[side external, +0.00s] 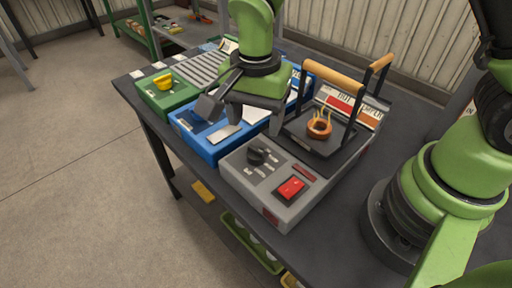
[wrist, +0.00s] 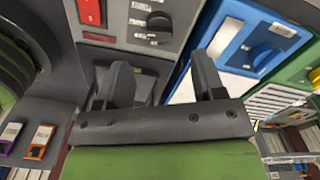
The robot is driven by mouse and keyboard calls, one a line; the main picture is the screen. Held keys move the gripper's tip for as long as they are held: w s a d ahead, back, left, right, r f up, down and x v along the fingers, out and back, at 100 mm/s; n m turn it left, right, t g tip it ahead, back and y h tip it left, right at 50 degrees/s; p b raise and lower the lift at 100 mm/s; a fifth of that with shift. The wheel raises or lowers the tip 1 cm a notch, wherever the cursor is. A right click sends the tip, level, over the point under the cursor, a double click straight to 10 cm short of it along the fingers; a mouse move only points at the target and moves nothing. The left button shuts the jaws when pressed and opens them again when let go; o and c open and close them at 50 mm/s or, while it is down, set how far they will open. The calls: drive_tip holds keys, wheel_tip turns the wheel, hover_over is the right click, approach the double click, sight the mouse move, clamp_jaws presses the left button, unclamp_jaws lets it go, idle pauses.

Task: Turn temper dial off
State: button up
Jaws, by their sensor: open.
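A yellow knob (side external: 163,81) is on the green box. My gripper (side external: 241,114) is open and empty above the blue box, near its border with the grey one. Its spread fingers also show in the wrist view (wrist: 162,82), apart from both dark dials.
The grey box (side external: 244,184) carries a red switch (side external: 291,188). Behind it, a dark plate (side external: 307,140) with wood-topped uprights holds a glowing orange ring (side external: 319,124). The blue box (side external: 197,146) and green box (side external: 150,100) stand left. Bare tabletop (side external: 330,215) lies right.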

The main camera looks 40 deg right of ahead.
sight(256, 148)
wheel_tip(256, 148, down, 8)
drive_tip(key=shift+r, duration=0.1)
drive_tip(key=shift+c, duration=0.4)
drive_tip(key=c, duration=0.8)
drive_tip(key=shift+c, duration=0.2)
